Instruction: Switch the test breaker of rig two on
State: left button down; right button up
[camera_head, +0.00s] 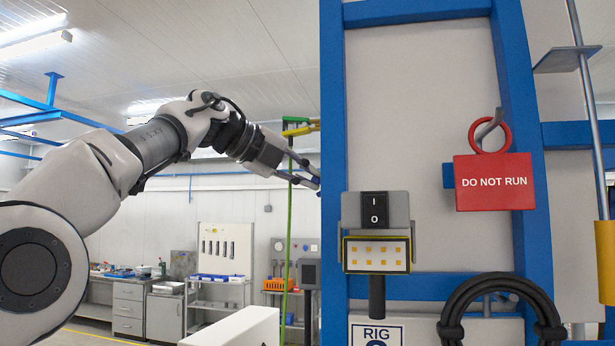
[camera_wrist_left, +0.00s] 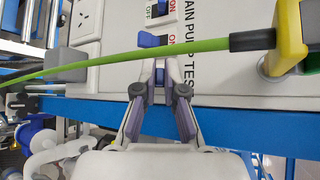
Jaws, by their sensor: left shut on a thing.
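In the left wrist view a blue breaker lever (camera_wrist_left: 148,40) stands out from a pale panel (camera_wrist_left: 225,78), beside a red ON label and lettering that includes PUMP TEST. The lever lies on the side away from that label. In the head view my left gripper (camera_head: 312,181) reaches behind the blue frame's left post, and the panel is hidden there. My right gripper is not in view.
A green cable (camera_wrist_left: 180,52) crosses the panel close above the fingertips, near a yellow part (camera_wrist_left: 289,45). A red DO NOT RUN tag (camera_head: 490,196) hangs on the blue frame (camera_head: 333,120). A black rocker switch (camera_head: 375,208) sits above a RIG sign (camera_head: 376,333), its number partly cut off.

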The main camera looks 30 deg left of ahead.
pick_arm(q)
jog(key=c, duration=1.5)
grip_release()
jog(key=shift+c, duration=0.2)
